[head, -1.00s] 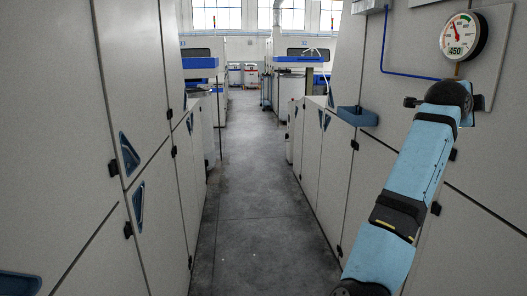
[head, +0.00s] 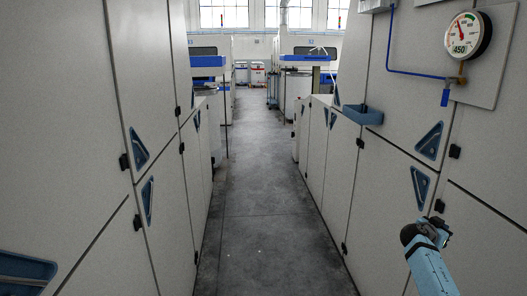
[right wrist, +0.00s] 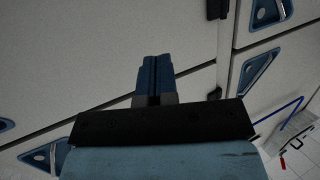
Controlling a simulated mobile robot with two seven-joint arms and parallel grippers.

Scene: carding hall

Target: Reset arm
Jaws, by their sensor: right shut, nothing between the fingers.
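My right arm shows at the lower right of the head view, light blue with a black joint. Its gripper (head: 440,233) is at the far end, low in front of the right-hand cabinet panels and well below the gauge. In the right wrist view the two blue fingers (right wrist: 155,68) lie together, shut with nothing between them, in front of a pale panel. I cannot tell whether they touch it. My left gripper is not in view.
A round gauge (head: 468,34) hangs on the right wall, with a blue pipe and a blue handle (head: 445,97) below it. A blue tray (head: 361,114) sticks out from the right cabinets. Pale cabinets (head: 95,130) line the left. The grey floor aisle (head: 255,190) between is clear.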

